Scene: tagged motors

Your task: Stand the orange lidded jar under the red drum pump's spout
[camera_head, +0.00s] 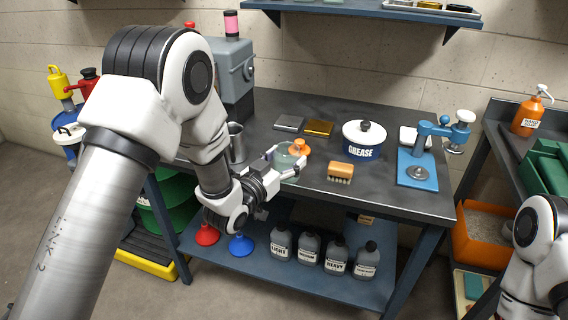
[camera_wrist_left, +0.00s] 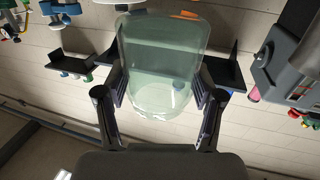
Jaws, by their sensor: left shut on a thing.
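The jar (camera_head: 286,161) is clear greenish glass with an orange lid (camera_head: 299,147). My left gripper (camera_head: 281,164) is shut around its body, near the front edge of the workbench. In the left wrist view the glass body (camera_wrist_left: 158,65) sits between both fingers, with a bit of orange lid (camera_wrist_left: 185,15) at the top. I cannot tell whether its base touches the bench. The red drum pump (camera_head: 84,82) is at the far left, beside a yellow pump (camera_head: 58,84); my left arm partly hides it, and the space under its spout is unclear. My right gripper is out of view.
On the workbench (camera_head: 377,200) stand a grease tin (camera_head: 362,140), a brush (camera_head: 340,172), a metal cup (camera_head: 236,142) and a blue press (camera_head: 418,165). Several bottles and two funnels stand on the lower shelf (camera_head: 310,279). A grey machine (camera_head: 233,75) stands behind.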

